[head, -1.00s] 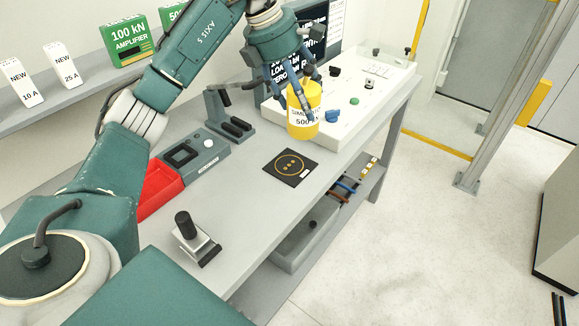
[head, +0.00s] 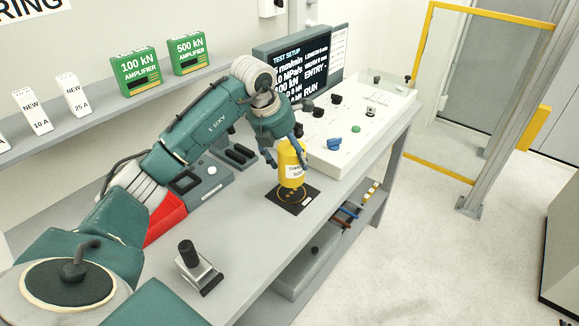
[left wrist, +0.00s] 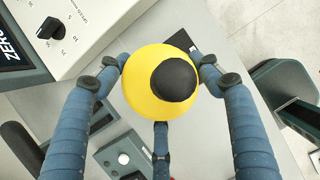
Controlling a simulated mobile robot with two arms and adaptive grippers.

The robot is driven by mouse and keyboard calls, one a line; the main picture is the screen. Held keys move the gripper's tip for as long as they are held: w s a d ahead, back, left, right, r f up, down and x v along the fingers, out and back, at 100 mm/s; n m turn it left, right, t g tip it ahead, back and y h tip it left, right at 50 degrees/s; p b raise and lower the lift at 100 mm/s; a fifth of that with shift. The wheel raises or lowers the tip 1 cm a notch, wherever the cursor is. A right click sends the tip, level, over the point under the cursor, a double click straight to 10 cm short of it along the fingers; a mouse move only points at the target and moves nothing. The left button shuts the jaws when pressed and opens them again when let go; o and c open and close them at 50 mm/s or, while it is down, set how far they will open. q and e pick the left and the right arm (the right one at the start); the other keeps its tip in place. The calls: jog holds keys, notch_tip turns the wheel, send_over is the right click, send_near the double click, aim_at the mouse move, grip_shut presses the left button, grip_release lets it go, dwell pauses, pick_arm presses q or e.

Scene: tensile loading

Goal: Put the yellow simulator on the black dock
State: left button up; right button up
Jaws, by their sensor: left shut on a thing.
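The yellow simulator (head: 292,168) is a yellow cylinder with a white label and a black knob on top. My left gripper (head: 287,151) is shut on it from above and holds it upright. The black dock (head: 296,205) is a flat square with an orange ring on the grey bench. In the head view the simulator's base overlaps the dock's far part; I cannot tell the gap. In the left wrist view the simulator (left wrist: 135,82) sits between the three blue fingers, and a dark corner of the dock (left wrist: 181,41) shows beyond it. My right gripper is not in view.
A white control console (head: 345,135) with knobs stands just behind and right of the simulator. A red tray (head: 165,220) and a grey device (head: 207,185) lie to the left. A joystick (head: 190,258) stands near the front edge. The bench (head: 245,235) in front of the dock is clear.

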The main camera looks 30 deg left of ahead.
aim_at(290, 169)
pick_arm(q)
notch_tip(290, 169, down, 4)
jog(key=shift+f+p, duration=0.2)
jog(key=shift+p, duration=0.3)
jog(key=shift+f, duration=0.3)
jog(key=shift+w, duration=0.1)
jog(key=shift+f, duration=0.2)
jog(key=o, duration=1.6)
jog(key=shift+r, duration=0.15)
